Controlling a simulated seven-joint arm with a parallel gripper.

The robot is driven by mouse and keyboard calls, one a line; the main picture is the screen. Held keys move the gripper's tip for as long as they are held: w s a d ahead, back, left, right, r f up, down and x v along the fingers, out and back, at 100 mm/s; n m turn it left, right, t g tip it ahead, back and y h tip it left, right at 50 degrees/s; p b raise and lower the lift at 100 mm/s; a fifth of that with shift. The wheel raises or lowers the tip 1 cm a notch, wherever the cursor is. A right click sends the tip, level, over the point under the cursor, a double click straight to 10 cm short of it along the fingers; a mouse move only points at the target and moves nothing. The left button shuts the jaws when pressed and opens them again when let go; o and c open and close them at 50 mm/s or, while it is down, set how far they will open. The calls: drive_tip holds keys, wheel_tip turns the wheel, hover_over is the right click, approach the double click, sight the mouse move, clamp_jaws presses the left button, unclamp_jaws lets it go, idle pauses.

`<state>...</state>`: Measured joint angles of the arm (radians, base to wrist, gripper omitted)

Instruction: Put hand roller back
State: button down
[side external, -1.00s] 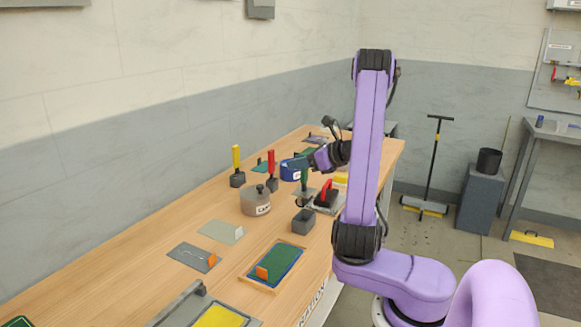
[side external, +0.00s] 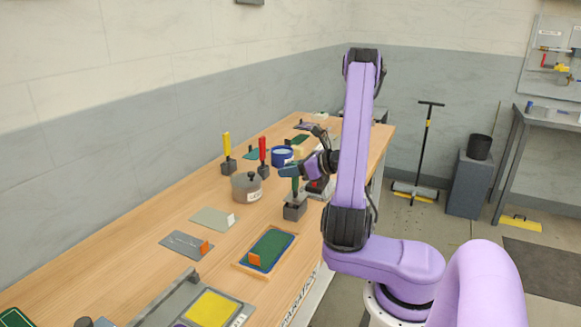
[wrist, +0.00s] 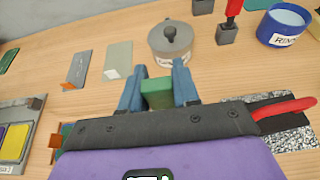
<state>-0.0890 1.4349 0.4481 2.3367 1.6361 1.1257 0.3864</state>
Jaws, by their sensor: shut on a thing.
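My gripper (side external: 290,171) is shut on the green handle of the hand roller (side external: 295,186). In the wrist view, my blue fingers (wrist: 158,88) clasp the green handle (wrist: 157,93) from both sides. The roller hangs roughly upright, with its grey lower end (side external: 296,198) right at the top of a small dark grey open holder (side external: 294,212). I cannot tell whether it is inside the holder or just above it. The holder is hidden in the wrist view.
A lidded grey pot (side external: 247,187) stands left of the holder. Red-handled (side external: 263,152) and yellow-handled (side external: 227,147) tools stand in blocks behind it, near a blue pot (side external: 282,157). A red-handled black tool (side external: 318,185) is close on the right. A green tray (side external: 266,250) lies in front.

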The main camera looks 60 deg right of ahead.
drive_tip(key=shift+f, duration=0.55)
idle(0.4)
drive_tip(key=c, duration=0.8)
unclamp_jaws()
drive_tip(key=shift+o, duration=0.2)
drive_tip(key=v, duration=1.7)
drive_tip(key=w+a+f+n+g+y, duration=0.2)
drive_tip(key=w+a+n+g+y, duration=0.15)
drive_tip(key=a+n+g, duration=0.4)
drive_tip(key=w+a+f+n+g+y, duration=0.1)
drive_tip(key=w+a+n+g+y, duration=0.3)
drive_tip(key=a+n, duration=0.65)
drive_tip(key=s+a+n+g+h, duration=0.1)
drive_tip(key=s+a+n+h, duration=0.2)
drive_tip(key=n, duration=1.2)
drive_tip(key=s+a+n+g+h, duration=0.1)
drive_tip(key=s+a+n+h, duration=0.3)
drive_tip(key=s+a+n, duration=0.5)
drive_tip(key=s+n, duration=0.1)
drive_tip(key=n, duration=0.5)
drive_tip(key=shift+a+f+n, duration=0.15)
drive_tip(key=shift+f+n, duration=0.05)
drive_tip(key=shift+n, duration=0.1)
